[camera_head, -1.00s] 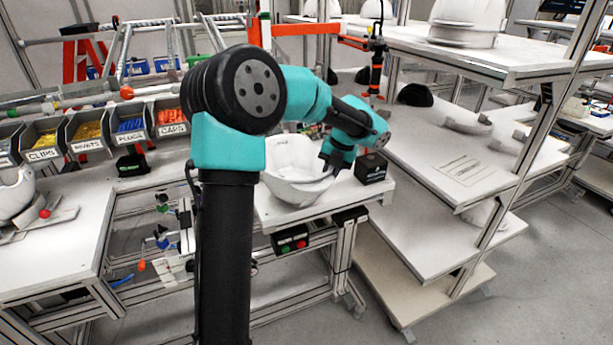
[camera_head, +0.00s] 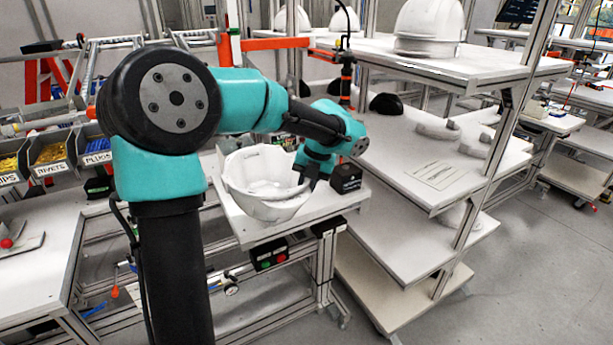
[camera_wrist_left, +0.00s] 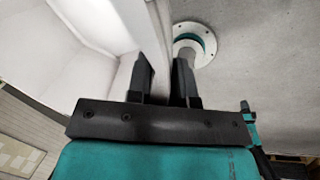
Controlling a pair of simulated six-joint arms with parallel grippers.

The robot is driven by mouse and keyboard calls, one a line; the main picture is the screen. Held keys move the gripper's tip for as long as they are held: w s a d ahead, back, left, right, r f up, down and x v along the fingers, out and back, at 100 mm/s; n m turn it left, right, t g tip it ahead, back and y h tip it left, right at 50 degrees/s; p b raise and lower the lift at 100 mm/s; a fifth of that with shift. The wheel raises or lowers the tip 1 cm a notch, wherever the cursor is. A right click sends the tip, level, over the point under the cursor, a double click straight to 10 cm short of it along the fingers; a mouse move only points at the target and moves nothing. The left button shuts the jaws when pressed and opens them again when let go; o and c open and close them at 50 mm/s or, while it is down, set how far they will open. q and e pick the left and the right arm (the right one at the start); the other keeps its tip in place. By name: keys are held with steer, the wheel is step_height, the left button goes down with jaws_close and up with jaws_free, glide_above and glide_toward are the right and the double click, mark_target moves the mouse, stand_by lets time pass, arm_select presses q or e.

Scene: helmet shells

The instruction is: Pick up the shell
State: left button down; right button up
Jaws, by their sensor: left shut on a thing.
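A white, bowl-like helmet shell (camera_head: 262,200) sits open side up at the end of a white worktable. I cannot tell whether its underside touches the tabletop. My left gripper (camera_head: 304,176) reaches down over the shell's right rim. In the left wrist view the two black fingers of my left gripper (camera_wrist_left: 165,80) straddle the thin wall of the shell (camera_wrist_left: 92,60), shut on it. The shell's pale inner surface fills the upper left there. My right gripper is not in view.
A small black box (camera_head: 346,179) stands close to the gripper's right on the worktable (camera_head: 238,226). A shelved rack (camera_head: 385,213) stands to the right, with white shells (camera_head: 430,22) on top. Parts bins (camera_head: 48,155) are at left. Grey floor is open at the lower right.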

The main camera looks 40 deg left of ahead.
arm_select(q)
steer(key=s+d, duration=0.6)
steer(key=s, duration=0.1)
steer(key=shift+d+r, duration=0.25)
steer(key=shift+r, duration=0.2)
steer(key=shift+a, duration=0.1)
